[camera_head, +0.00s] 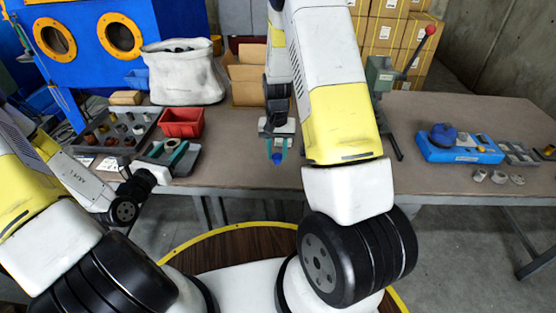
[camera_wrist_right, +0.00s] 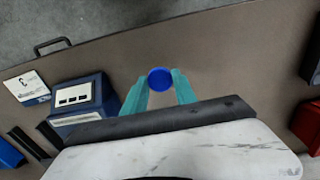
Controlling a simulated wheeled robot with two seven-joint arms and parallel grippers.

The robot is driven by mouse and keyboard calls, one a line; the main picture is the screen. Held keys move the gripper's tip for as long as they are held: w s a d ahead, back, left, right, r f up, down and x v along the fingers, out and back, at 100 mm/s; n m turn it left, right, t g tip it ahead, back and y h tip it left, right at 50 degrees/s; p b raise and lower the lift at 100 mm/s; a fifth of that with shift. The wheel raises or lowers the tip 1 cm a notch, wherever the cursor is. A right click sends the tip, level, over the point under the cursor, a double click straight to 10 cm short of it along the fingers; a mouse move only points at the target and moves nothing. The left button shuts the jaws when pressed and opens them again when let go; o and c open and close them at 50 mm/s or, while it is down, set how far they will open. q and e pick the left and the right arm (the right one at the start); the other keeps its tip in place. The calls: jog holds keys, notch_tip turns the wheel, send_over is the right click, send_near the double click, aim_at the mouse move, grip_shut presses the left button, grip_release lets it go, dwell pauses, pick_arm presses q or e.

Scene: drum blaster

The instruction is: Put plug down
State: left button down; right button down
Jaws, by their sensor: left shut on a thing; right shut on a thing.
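The plug, a small blue round piece (camera_head: 277,157), is at the tips of my right gripper (camera_head: 276,147) over the front part of the table. In the right wrist view the blue plug (camera_wrist_right: 160,79) sits between the two teal fingers of that gripper (camera_wrist_right: 159,90), which is shut on it. Whether the plug touches the table is unclear. My left gripper (camera_head: 169,148), with teal fingers, is at the table's left front, right by the red bin. It is shut on a small greyish part (camera_head: 172,143), too small to identify.
A red bin (camera_head: 181,122) and a tray of small parts (camera_head: 112,133) stand left. A white bag (camera_head: 184,75) and cardboard box (camera_head: 246,82) are behind. A green lever press (camera_head: 381,76) and blue fixture (camera_head: 459,146) stand right. The table's front middle (camera_head: 232,160) is clear.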

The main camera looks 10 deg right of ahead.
aim_at(278, 155)
jog(key=shift+w+d+f, duration=0.1)
jog(key=shift+f, duration=0.8)
jog(key=shift+w+d+f, duration=0.1)
jog(key=shift+f, duration=0.8)
jog(key=shift+f, duration=0.1)
jog(key=c, duration=1)
grip_release()
notch_tip(278, 155, up, 13)
jog(key=s+a+r+n+t+y, duration=0.1)
jog(key=s+r+t, duration=0.1)
jog(key=s+r, duration=0.45)
jog(key=s+r+n+t+y, duration=0.1)
jog(key=s+r, duration=0.3)
jog(key=r, duration=0.6)
jog(key=s+r+n+t, duration=0.1)
jog(key=s+r, duration=0.2)
jog(key=s, duration=0.4)
jog(key=s+a+r+t, duration=0.1)
jog(key=s+r+t, duration=0.1)
jog(key=s, duration=0.5)
jog(key=shift+r+n, duration=0.4)
jog(key=shift+r, duration=0.5)
